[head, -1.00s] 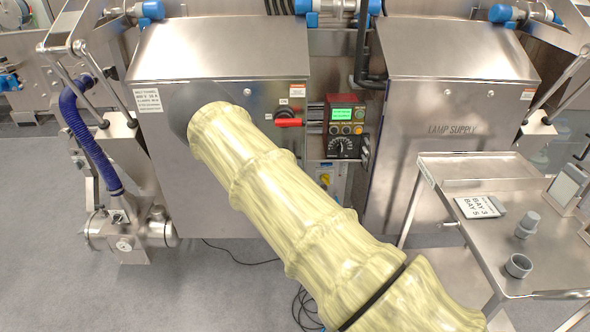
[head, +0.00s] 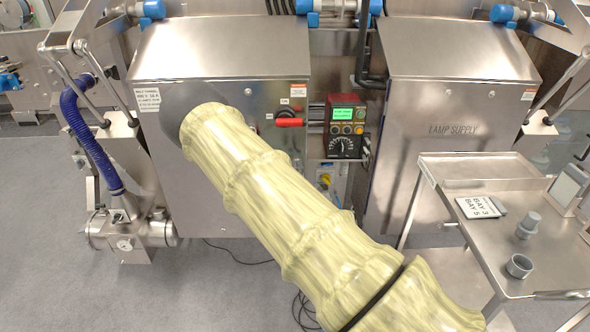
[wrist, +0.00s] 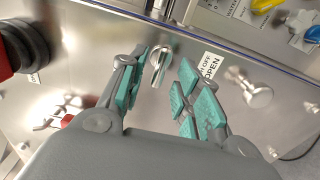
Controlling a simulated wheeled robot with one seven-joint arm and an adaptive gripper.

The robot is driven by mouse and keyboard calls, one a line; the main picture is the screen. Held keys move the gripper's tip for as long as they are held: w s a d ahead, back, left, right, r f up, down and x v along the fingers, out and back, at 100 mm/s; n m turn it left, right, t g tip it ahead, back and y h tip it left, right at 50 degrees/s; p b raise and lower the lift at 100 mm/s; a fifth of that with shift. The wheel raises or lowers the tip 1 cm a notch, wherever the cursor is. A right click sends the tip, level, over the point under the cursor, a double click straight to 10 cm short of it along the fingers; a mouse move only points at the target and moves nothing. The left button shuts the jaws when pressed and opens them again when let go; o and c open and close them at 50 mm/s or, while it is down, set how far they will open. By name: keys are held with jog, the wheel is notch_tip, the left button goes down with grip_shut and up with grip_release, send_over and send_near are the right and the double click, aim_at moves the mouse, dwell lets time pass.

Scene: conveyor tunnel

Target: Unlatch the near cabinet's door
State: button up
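The near cabinet (head: 220,205) is the left steel cabinet in the head view, and its door looks shut. My sleeved arm covers part of its front and hides my gripper and the latch there. In the wrist view, a small metal latch (wrist: 161,66) with a raised tab sits on the door beside a label (wrist: 209,67) reading OPEN. My gripper (wrist: 165,60) is open, with teal pads on either side of the latch in the picture. I see no clear contact with the latch.
A red-handled switch (head: 289,122) and a control box (head: 345,127) are right of my arm. A metal knob (wrist: 256,93) stands out from the door right of the fingers. A steel cart (head: 480,168) stands at right. A blue hose (head: 88,140) hangs at left.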

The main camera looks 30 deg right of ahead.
jog(key=v, duration=0.9)
jog(key=shift+o, duration=0.2)
jog(key=shift+s+a, duration=0.1)
dwell(0.8)
